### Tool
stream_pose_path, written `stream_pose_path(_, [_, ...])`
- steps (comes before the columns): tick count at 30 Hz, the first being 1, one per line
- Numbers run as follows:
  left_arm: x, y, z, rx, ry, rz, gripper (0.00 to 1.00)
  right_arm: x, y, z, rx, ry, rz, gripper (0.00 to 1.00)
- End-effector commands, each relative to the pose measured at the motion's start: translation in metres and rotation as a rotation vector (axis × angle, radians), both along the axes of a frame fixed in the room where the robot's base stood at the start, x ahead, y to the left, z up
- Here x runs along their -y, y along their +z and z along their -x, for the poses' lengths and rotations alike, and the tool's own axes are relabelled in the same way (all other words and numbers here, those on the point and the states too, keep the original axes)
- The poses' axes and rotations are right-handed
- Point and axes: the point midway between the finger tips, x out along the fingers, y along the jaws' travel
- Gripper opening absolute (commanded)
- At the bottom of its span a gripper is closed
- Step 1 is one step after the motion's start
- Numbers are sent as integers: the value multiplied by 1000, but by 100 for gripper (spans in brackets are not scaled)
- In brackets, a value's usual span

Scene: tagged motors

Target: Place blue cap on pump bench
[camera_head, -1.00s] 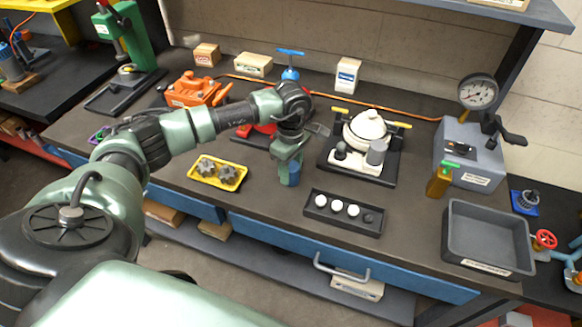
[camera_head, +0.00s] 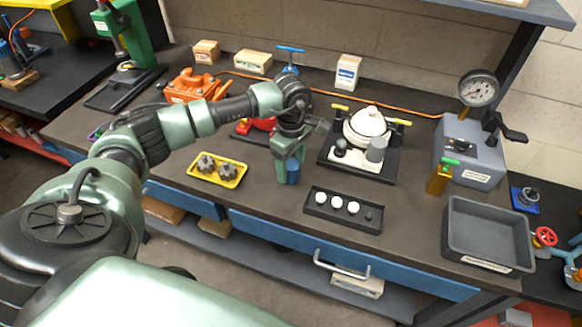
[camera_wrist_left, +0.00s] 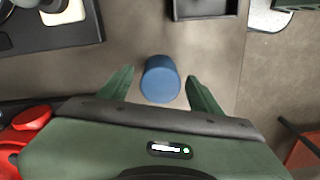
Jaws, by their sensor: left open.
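The blue cap (camera_wrist_left: 161,80) stands upright on the bench top in the left wrist view, between the two fingers and touching neither as far as I can see. In the head view the blue cap (camera_head: 293,172) shows partly behind my left gripper (camera_head: 287,172), which points down over it. In the left wrist view my left gripper (camera_wrist_left: 160,88) is open, with one finger on each side of the cap. The pump bench (camera_head: 250,190) is the dark worktop. My right gripper is not in view.
A yellow tray (camera_head: 190,171) with two gears lies left of the gripper. A black rack (camera_head: 342,226) with white knobs lies right, below a black base with a white pump (camera_head: 366,124). A grey bin (camera_head: 487,262) and gauge box (camera_head: 462,172) stand far right.

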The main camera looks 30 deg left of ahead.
Motion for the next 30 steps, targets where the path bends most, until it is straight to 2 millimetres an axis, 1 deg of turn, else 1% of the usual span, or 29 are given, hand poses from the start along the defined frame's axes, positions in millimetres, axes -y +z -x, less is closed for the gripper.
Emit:
stream_pose_path(1, [0, 6, -1, 6, -1, -1, 64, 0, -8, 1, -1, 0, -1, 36])
stream_pose_path(6, [0, 44, -2, 8, -1, -1, 64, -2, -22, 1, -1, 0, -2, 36])
stream_pose_path(12, [0, 84, -1, 6, -1, 0, 64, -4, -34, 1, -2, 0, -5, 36])
stream_pose_path(15, [0, 97, -1, 6, -1, -1, 64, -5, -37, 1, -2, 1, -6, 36])
stream_pose_path(18, [0, 105, 0, 3, -1, 0, 64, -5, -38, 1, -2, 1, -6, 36])
stream_pose_path(21, [0, 109, 0, 2, -1, 0, 64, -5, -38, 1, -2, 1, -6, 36])
stream_pose_path(30, [0, 109, 0, 1, -1, -1, 64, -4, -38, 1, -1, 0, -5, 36])
